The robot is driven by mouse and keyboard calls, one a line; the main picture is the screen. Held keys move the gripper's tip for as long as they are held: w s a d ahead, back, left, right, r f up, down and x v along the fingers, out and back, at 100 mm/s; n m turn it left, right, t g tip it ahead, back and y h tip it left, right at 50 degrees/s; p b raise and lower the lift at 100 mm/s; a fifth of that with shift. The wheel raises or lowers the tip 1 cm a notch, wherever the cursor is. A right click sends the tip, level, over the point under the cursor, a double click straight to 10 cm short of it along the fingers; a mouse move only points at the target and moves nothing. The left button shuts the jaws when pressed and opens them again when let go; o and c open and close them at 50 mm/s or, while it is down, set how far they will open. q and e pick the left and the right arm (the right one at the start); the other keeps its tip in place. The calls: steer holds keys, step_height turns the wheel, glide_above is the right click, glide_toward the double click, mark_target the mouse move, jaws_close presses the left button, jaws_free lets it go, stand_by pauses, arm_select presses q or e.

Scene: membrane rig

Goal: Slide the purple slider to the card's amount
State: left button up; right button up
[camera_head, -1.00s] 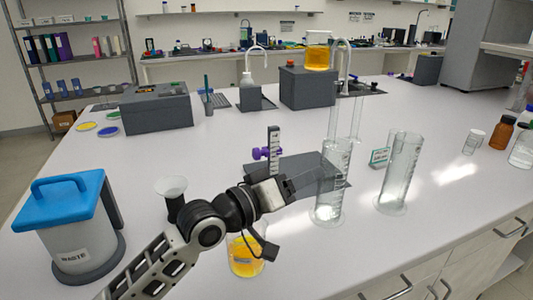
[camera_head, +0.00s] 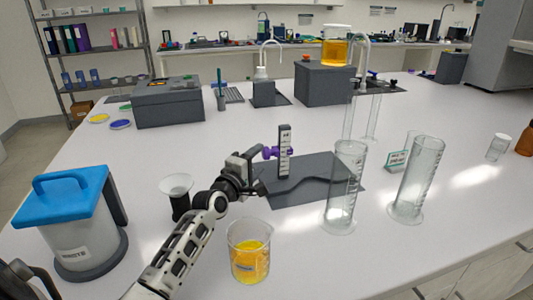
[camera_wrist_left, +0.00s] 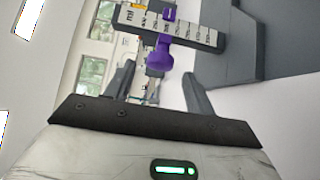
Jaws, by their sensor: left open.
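The purple slider (camera_head: 270,152) sits on an upright scale post (camera_head: 284,150) with dark marks, which stands on a grey base. Its knob points left in the head view. My left gripper (camera_head: 257,157) is just left of the knob. In the left wrist view its two fingers (camera_wrist_left: 160,82) are open, with the purple slider knob (camera_wrist_left: 160,54) ahead, in line with the gap between them. I cannot tell whether they touch it. The scale post (camera_wrist_left: 166,27) carries small numbers and "ml". The card (camera_head: 397,160) stands between the cylinders; its text is too small to read surely.
Two tall glass cylinders (camera_head: 344,190) (camera_head: 416,182) stand right of the post. A beaker of yellow liquid (camera_head: 248,258) is in front, beside my left arm. A funnel on a black stand (camera_head: 177,192) and a blue-lidded waste bin (camera_head: 82,225) are at left.

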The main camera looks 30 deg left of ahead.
mark_target(263, 155)
arm_select(q)
steer(key=w, duration=0.5)
steer(key=shift+a, duration=0.2)
